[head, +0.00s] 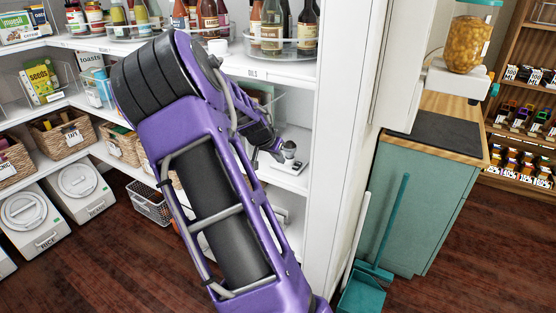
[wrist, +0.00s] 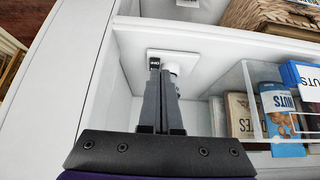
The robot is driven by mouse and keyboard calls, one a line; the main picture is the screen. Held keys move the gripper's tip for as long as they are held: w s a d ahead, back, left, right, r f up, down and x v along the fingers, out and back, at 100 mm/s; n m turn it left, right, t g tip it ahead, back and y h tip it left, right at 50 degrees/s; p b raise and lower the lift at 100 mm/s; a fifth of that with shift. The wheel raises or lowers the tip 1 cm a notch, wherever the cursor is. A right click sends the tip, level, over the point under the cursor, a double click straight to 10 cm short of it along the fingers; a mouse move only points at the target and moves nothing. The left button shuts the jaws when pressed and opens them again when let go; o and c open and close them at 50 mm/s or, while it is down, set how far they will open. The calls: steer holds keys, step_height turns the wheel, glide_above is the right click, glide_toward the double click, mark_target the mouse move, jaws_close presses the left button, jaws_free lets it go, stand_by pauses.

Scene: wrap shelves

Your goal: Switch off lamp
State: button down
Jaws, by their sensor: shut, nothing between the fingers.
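My gripper (wrist: 163,78) is shut and empty, with its two dark fingers together. In the wrist view its tips are at a small white plate (wrist: 192,57) inside the white shelf bay. The plate carries a short round white part and a small dark label, partly hidden by the fingers. I cannot tell whether the tips touch it. In the head view my gripper (head: 279,156) is beside a small grey round fitting (head: 289,149) over a white plate (head: 297,167) on the shelf. No lamp is clearly recognisable, and I cannot tell whether a light is on.
Right of my gripper in the wrist view are a clear bin (wrist: 252,85) and a blue nuts box (wrist: 282,115). A wicker basket (wrist: 265,14) sits at the top. The bay's white side wall (wrist: 118,75) is close on the left. Sauce bottles (head: 272,25) stand above.

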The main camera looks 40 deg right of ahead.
steer(key=shift+s+a+r, duration=0.2)
steer(key=shift+a+r, duration=0.1)
steer(key=shift+a, duration=0.1)
stand_by(0.4)
